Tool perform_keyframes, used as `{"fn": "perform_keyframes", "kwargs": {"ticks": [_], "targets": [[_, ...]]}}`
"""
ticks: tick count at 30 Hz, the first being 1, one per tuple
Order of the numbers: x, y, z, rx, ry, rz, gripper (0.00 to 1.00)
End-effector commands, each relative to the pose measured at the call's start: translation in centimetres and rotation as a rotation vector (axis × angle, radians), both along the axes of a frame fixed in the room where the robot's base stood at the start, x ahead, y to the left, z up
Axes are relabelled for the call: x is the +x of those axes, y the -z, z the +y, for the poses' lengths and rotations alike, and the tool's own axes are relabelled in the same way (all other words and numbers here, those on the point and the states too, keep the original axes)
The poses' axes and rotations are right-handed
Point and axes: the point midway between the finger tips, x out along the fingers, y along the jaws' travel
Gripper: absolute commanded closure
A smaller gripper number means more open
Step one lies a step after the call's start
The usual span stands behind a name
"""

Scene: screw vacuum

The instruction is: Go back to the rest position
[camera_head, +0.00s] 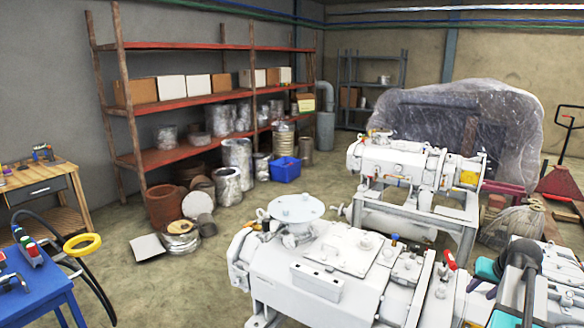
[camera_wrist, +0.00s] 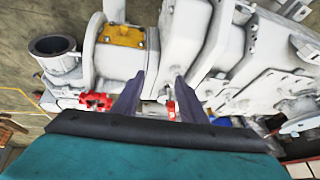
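My gripper (camera_wrist: 160,78) shows in the wrist view with its two fingers apart and nothing between them. It is above a white vacuum pump, whose housing (camera_wrist: 185,50) fills much of that view. My teal and black arm shows at the lower right of the head view, over the near white pump (camera_head: 320,262). A red-handled part (camera_head: 449,260) stands on the near pump, left of my arm. A small red part (camera_wrist: 171,110) shows below and between the fingers in the wrist view.
A second white pump (camera_head: 405,170) stands behind on a frame. A blue table (camera_head: 40,290) with tools and a wooden workbench (camera_head: 40,188) are at the left. A red shelf (camera_head: 180,155) lines the back wall. Open floor (camera_head: 110,285) lies left of the near pump.

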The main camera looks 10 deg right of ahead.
Motion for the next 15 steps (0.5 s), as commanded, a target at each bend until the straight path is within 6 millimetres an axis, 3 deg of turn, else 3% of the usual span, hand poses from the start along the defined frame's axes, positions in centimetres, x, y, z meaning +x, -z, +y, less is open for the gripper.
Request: {"fn": "perform_keyframes", "kwargs": {"ticks": [9, 15], "targets": [[2.2, 3.1, 4.7, 0.020, -0.054, 0.037, 0.62], [4.1, 6.4, 10.1, 0.040, -0.115, 0.083, 0.62]]}}
